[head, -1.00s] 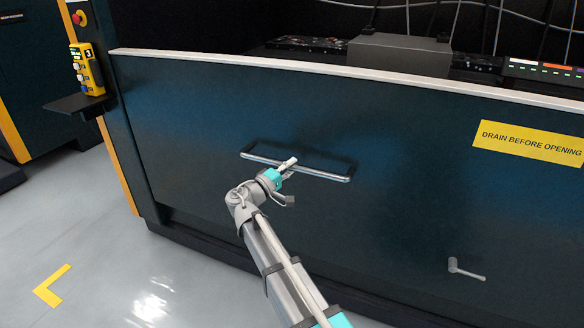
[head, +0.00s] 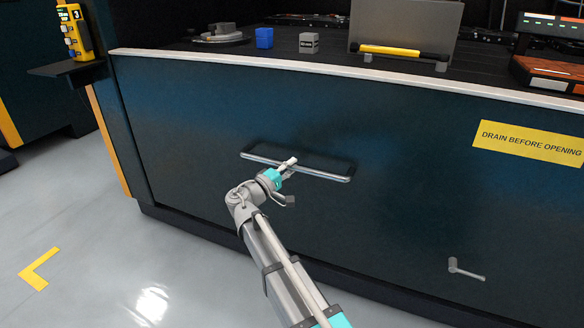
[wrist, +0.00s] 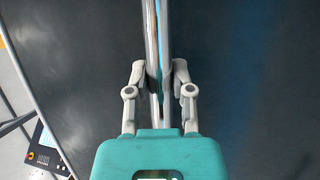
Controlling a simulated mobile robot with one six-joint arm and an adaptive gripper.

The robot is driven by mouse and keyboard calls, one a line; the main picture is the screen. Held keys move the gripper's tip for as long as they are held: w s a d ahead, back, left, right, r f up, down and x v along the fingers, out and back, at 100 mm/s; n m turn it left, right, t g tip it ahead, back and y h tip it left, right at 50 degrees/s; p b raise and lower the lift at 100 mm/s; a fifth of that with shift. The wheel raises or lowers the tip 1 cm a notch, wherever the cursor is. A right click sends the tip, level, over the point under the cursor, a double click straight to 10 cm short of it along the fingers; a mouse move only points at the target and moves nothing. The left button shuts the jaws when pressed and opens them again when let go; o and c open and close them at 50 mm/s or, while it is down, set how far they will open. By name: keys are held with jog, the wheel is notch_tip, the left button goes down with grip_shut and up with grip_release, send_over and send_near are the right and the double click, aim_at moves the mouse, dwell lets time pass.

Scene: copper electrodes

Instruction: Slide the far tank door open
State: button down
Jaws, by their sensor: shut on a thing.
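The tank door (head: 210,110) is a broad dark blue front panel with a pale top rim. It fills most of the head view. A long metal bar handle (head: 325,175) runs across its middle. My gripper (head: 288,164) is shut on this handle, left of its middle. In the wrist view the handle (wrist: 150,30) runs up the picture between the fingers of my gripper (wrist: 159,92), and the dark door face (wrist: 245,80) lies behind it.
A yellow control unit (head: 74,33) sits on a shelf at left. A small lever (head: 465,269) is low right. Clear floor lies at left.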

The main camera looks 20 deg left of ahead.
jog(key=shift+d+f+b, duration=0.1)
jog(key=shift+f+b, duration=0.6)
jog(key=shift+f, duration=0.4)
jog(key=shift+c, duration=2.4)
grip_release()
jog(key=shift+r, duration=0.1)
jog(key=shift+s, duration=0.1)
